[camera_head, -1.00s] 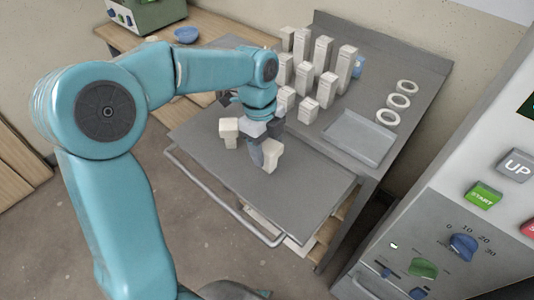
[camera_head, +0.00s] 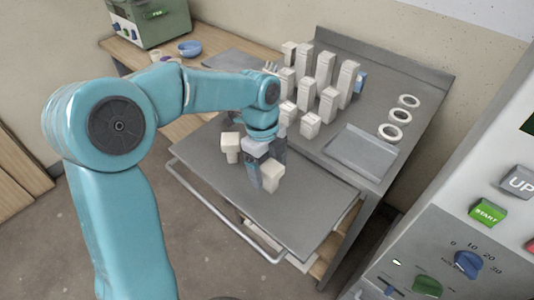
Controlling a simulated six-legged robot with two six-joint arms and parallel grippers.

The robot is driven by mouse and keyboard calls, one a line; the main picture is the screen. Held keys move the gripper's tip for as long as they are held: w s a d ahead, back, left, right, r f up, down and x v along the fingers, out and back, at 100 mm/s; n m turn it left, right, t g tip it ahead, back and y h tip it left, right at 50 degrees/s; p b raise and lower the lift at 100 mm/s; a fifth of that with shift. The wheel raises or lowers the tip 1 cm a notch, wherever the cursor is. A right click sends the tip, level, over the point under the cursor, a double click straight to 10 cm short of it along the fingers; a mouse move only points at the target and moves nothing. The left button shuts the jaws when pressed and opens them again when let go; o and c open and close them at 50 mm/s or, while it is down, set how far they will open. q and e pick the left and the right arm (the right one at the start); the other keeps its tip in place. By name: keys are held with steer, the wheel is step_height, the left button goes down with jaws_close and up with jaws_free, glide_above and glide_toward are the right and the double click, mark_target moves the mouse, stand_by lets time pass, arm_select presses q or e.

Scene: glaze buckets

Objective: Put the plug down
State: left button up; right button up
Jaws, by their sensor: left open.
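A cream-white plug (camera_head: 272,175) stands on the grey cart top near its front edge. My left gripper (camera_head: 266,170) is right at this plug, its fingers pointing down, open. One finger hides part of the plug, so I cannot tell whether they touch. A second cream plug (camera_head: 230,147) stands on the same surface to the left, apart from the gripper. My right gripper is not in view.
Several tall cream blocks (camera_head: 325,68) stand in rows at the back of the grey table. White rings (camera_head: 394,132) and a grey tray (camera_head: 361,151) lie to the right. A control panel (camera_head: 466,235) fills the lower right. A blue bowl (camera_head: 190,48) is at the back left.

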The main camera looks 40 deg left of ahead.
arm_select(q)
step_height(320, 180, up, 11)
steer(key=a+p, duration=0.1)
steer(key=shift+a+r, duration=0.2)
steer(key=shift+a, duration=0.15)
stand_by(0.4)
